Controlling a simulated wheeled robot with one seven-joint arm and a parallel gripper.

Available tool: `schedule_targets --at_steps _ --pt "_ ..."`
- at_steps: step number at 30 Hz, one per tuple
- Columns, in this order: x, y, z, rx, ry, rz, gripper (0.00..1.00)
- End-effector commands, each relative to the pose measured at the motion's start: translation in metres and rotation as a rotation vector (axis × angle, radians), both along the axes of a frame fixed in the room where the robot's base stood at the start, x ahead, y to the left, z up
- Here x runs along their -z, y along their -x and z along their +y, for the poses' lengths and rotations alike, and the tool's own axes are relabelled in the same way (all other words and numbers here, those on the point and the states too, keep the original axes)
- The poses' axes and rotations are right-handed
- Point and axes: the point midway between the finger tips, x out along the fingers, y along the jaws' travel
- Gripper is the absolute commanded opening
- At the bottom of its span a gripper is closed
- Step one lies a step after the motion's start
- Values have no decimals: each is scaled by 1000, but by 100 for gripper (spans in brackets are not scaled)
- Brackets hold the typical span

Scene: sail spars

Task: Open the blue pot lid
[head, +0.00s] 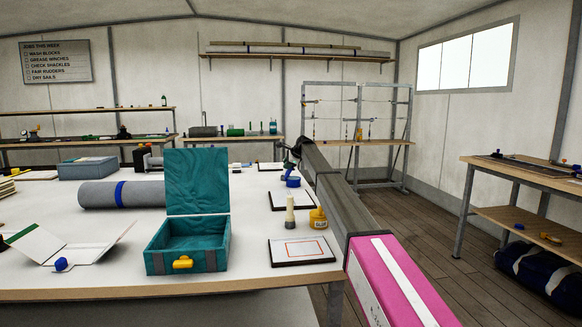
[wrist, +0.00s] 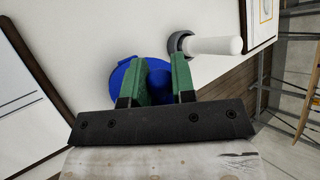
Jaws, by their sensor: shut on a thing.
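The blue pot (head: 293,182) stands on the white table near its right edge in the head view. In the wrist view its round blue lid (wrist: 122,76) lies behind my fingers. My gripper (head: 288,169) is over the blue pot. In the wrist view my gripper (wrist: 158,72) has its two green fingers shut on the lid's blue knob (wrist: 159,82), which shows between them. The fingers and the dark palm bar hide part of the lid. I cannot tell whether the lid is seated on the pot or raised.
A white cylinder on a grey base (wrist: 212,46) stands close beside the lid. A yellow pot (head: 318,218), a dark-edged board (head: 301,250), an open teal box (head: 187,262) and a grey roll (head: 100,194) are on the table. My arm crosses the table's right edge.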

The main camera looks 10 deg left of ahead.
Motion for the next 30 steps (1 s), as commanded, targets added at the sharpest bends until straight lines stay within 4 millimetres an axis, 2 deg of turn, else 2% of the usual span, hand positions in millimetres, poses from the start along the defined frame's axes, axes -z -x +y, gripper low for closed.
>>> schedule_targets --at_steps 6,18,30 --pt "-1 6 20 -2 197 -57 0" --pt "7 13 45 -1 522 -150 0" --pt "14 16 56 -1 688 -198 0"
